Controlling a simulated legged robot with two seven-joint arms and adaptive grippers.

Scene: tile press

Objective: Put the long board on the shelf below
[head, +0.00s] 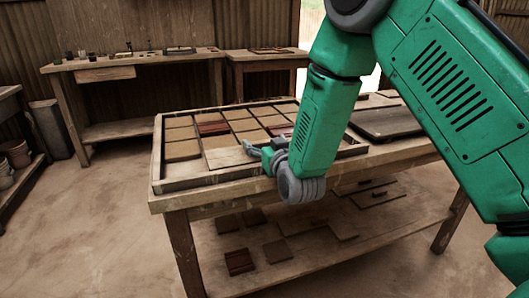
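A pale long board (228,157) lies at the near side of the tile frame on the work table, beside the fingers of my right gripper (256,152). The gripper reaches in from the right, low over the near part of the frame. Its fingers touch or nearly touch the board's right end, but I cannot tell whether they grip it. The wrist hides part of the frame's front right. The shelf below (285,268) is the lower board of the same table. My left gripper is out of view.
The tile frame (160,150) holds tan tiles and a few dark red ones. A dark tray (385,122) sits on the table's right. A workbench (130,63) stands behind.

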